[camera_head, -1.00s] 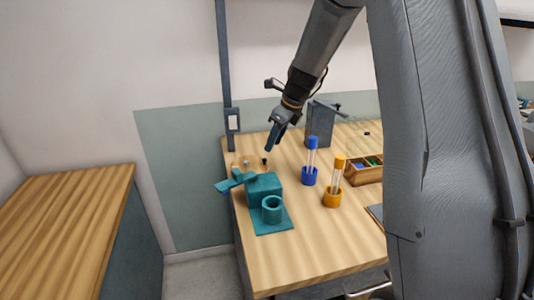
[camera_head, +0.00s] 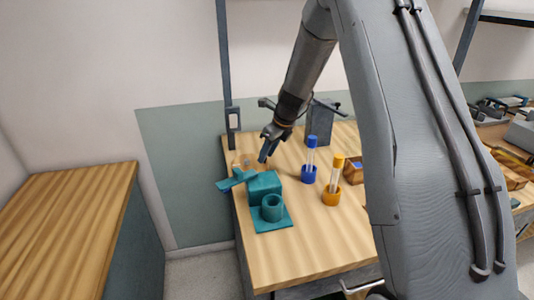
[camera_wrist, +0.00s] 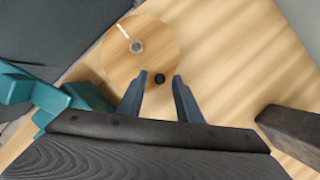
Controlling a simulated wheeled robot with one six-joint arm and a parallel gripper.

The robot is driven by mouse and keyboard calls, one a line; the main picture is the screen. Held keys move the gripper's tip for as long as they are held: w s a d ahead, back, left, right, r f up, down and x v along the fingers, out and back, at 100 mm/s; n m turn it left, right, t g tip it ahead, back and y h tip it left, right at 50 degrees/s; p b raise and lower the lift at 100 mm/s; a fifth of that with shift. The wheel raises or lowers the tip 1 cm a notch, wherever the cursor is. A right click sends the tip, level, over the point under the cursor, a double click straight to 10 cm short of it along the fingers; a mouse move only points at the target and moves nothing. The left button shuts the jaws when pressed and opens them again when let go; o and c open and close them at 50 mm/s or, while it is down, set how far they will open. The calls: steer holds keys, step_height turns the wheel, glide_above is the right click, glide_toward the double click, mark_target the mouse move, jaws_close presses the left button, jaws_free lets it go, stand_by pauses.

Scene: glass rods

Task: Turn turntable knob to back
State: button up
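The turntable (camera_wrist: 128,65) is a round wooden disc on the table, seen in the wrist view with a grey hub at its middle and a white line near its rim. A small black knob (camera_wrist: 160,79) stands near the disc's edge. My gripper (camera_wrist: 158,77) is open, with the knob showing between its two fingertips and no contact visible. In the head view my gripper (camera_head: 263,158) points down over the turntable (camera_head: 246,161), behind the teal fixture, and hides the knob there.
The teal fixture (camera_head: 264,187) stands close in front of the turntable; its parts show at left in the wrist view (camera_wrist: 88,97). A grey block (camera_head: 319,125) stands behind. The table's front is clear.

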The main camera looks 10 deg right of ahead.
steer(key=shift+c, duration=0.4)
jaws_close()
